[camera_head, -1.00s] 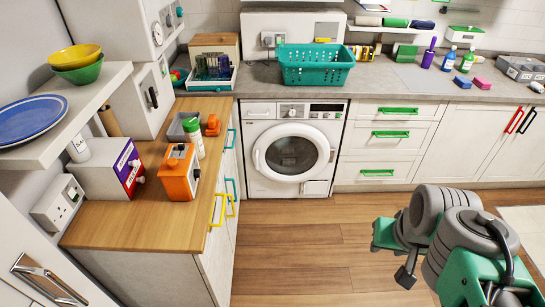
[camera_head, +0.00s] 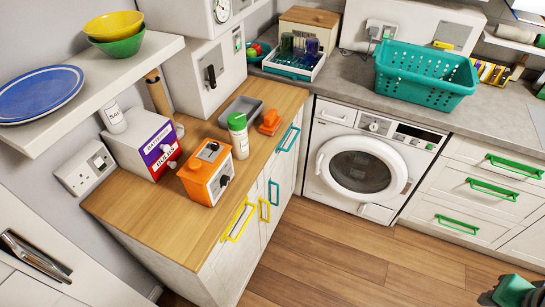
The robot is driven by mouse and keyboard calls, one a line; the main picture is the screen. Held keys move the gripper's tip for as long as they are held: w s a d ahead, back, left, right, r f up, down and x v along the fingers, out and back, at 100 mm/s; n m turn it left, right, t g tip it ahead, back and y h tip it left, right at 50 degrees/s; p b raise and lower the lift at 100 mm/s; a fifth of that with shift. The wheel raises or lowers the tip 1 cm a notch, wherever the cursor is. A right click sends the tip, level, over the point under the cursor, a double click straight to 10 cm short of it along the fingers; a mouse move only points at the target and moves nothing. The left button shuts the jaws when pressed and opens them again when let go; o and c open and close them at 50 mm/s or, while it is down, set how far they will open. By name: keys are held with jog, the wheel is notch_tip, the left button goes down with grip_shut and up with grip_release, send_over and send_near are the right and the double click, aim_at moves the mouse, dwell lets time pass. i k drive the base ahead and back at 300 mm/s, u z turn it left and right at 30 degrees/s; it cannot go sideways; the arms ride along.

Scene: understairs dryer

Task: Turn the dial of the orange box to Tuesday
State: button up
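The orange box (camera_head: 207,173) stands on the wooden counter at the left. It has a dark dial (camera_head: 224,181) on its front face; the dial's markings are too small to read. A green part of my own arm (camera_head: 513,291) shows at the bottom right corner, far from the box. My gripper's fingers cannot be made out in this view.
A white box with a purple and red front (camera_head: 146,146) stands left of the orange box. A green-capped jar (camera_head: 238,135), a grey tray (camera_head: 243,110) and an orange object (camera_head: 270,122) stand behind it. The wooden floor (camera_head: 335,262) is clear before the washing machine (camera_head: 362,171).

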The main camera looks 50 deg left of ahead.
aim_at(225, 179)
jog(key=i, duration=0.9)
jog(key=u, duration=4.35)
